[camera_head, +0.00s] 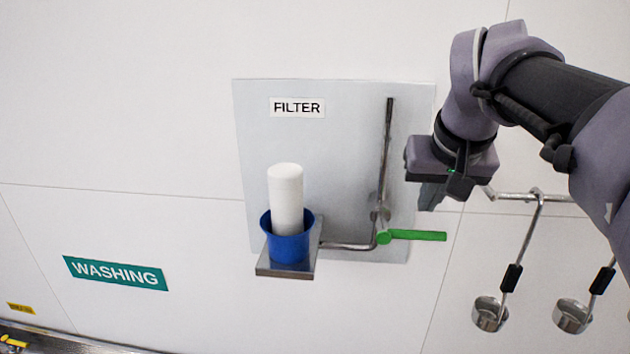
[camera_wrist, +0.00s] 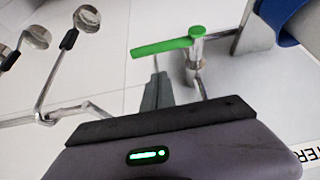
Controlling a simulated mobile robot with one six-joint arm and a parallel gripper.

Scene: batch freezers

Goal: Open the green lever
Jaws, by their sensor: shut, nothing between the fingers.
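The green lever (camera_head: 416,235) sits on a metal pipe valve at the lower right of the grey filter panel (camera_head: 340,130). It points to the right, roughly level, across the pipe. In the wrist view the green lever (camera_wrist: 165,46) lies just beyond my fingertips, with its pivot at the right. My gripper (camera_head: 430,197) is above the lever's free end, to the right of the panel, apart from it in the head view. In the wrist view my gripper (camera_wrist: 157,82) is shut and empty, its tips close to the lever; whether they touch is unclear.
A blue cup (camera_head: 287,243) with a white filter cylinder (camera_head: 286,195) stands on a metal bracket left of the valve. A vertical pipe (camera_head: 387,150) rises above the valve. Ladles (camera_head: 490,314) hang from a rail at the right. The wall below the lever is clear.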

